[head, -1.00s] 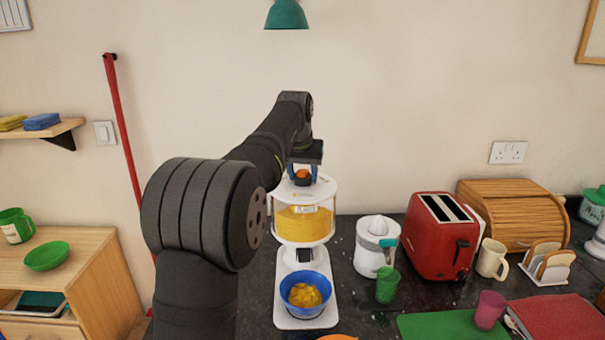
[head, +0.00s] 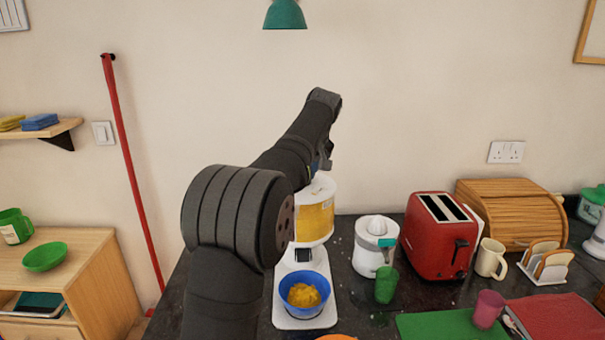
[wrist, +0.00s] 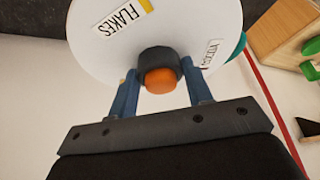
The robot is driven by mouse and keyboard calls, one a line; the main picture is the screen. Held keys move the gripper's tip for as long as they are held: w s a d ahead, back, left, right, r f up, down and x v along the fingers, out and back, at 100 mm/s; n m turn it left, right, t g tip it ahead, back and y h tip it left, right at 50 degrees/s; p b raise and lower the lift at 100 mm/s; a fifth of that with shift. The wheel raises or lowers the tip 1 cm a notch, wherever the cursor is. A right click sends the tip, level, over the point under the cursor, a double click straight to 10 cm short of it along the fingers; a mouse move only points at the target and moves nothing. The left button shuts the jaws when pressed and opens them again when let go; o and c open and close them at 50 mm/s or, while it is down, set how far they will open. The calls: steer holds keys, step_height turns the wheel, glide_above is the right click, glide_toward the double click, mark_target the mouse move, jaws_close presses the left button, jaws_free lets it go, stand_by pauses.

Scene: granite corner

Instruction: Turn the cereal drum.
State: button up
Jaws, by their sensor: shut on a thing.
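The cereal drum (head: 317,218) is a clear drum of yellow flakes with a white lid, on a white stand (head: 290,322). My arm covers its left part in the head view. In the wrist view, its white lid (wrist: 100,55) carries a FLAKES label and a second label. My gripper (wrist: 158,76) has its blue fingers shut on the lid's dark knob (wrist: 183,66) with an orange centre. The gripper is mostly hidden behind my arm in the head view. A blue bowl (head: 326,284) holding yellow flakes (head: 303,295) sits on the stand under the drum.
Right of the drum are a white juicer (head: 372,250), a green cup (head: 386,286), a red toaster (head: 438,235) and a cream mug (head: 490,258). A green board (head: 445,326) lies in front. A red pole (head: 130,165) stands at the left wall.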

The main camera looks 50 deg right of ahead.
steer(key=n+y, duration=0.2)
steer(key=n, duration=0.3)
steer(key=shift+d+n, duration=0.15)
steer(key=shift+n, duration=0.15)
steer(key=shift+d+n+y, duration=0.1)
steer(key=shift+n+y, duration=0.7)
steer(key=shift+n, duration=1.2)
steer(key=shift+g, duration=0.3)
steer(key=shift+r, duration=0.1)
steer(key=o, duration=1.4)
steer(key=shift+c, duration=0.2)
